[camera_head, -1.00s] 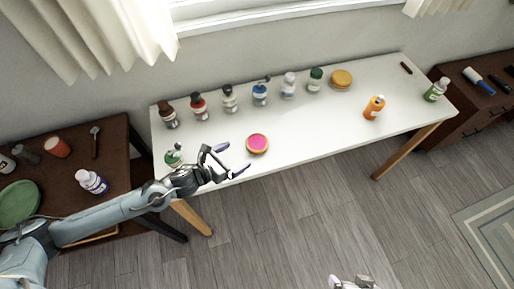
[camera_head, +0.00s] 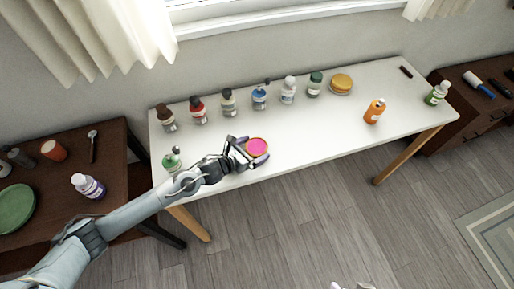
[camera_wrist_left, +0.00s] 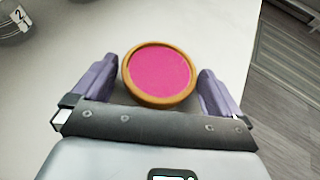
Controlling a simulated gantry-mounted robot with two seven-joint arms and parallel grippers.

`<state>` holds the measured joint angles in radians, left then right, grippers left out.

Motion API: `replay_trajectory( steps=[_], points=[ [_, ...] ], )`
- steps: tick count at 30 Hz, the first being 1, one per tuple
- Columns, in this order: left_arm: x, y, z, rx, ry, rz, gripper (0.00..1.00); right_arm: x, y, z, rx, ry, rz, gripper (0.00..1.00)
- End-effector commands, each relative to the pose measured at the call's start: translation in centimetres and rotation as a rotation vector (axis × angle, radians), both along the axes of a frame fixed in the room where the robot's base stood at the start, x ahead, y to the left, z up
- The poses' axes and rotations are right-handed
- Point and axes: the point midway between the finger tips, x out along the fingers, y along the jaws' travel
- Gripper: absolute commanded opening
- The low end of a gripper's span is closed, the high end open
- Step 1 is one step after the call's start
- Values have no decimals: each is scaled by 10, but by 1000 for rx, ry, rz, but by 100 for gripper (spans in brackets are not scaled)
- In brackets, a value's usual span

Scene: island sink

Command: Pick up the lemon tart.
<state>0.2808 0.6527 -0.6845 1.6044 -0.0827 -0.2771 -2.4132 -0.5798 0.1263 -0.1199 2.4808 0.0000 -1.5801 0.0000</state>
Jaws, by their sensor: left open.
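A round tart with a brown crust and a flat pink top (camera_head: 257,146) lies on the white table, near its front edge. It is the only tart close to my left gripper (camera_head: 248,152), and its top is pink, not yellow. The gripper is open, with one finger on each side of the tart. In the left wrist view the pink tart (camera_wrist_left: 160,75) sits between the two purple-grey fingers, with a gap showing on each side. A sliver of what may be my right gripper (camera_head: 340,286) shows at the bottom edge; its jaws cannot be made out.
The white table (camera_head: 310,125) holds a row of several bottles at the back and a round golden-yellow item (camera_head: 341,82). A green-capped bottle (camera_head: 172,160) stands close to my left wrist. An orange bottle (camera_head: 374,111) stands at right. The table between is clear.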

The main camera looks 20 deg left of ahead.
Motion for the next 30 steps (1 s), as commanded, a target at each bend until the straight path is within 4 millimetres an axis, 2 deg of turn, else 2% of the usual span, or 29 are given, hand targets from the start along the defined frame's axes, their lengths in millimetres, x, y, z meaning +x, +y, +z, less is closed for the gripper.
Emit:
replay_trajectory(
  steps=[8, 17, 26, 30],
  points=[
    [2, -1, 0, 0, -1, -1, 100, 0, 1, 0, 3, 0, -2, 91],
    [2, -1, 0, 0, -1, 0, 54, 0, 2, 0, 9, 1, -5, 91],
    [2, -1, 1, 0, -1, 0, 52, 0, 2, 0, 9, 1, -6, 91],
    [2, 0, 8, 1, -3, -1, 52, 0, 2, 1, 9, 1, -5, 91]
  ],
)
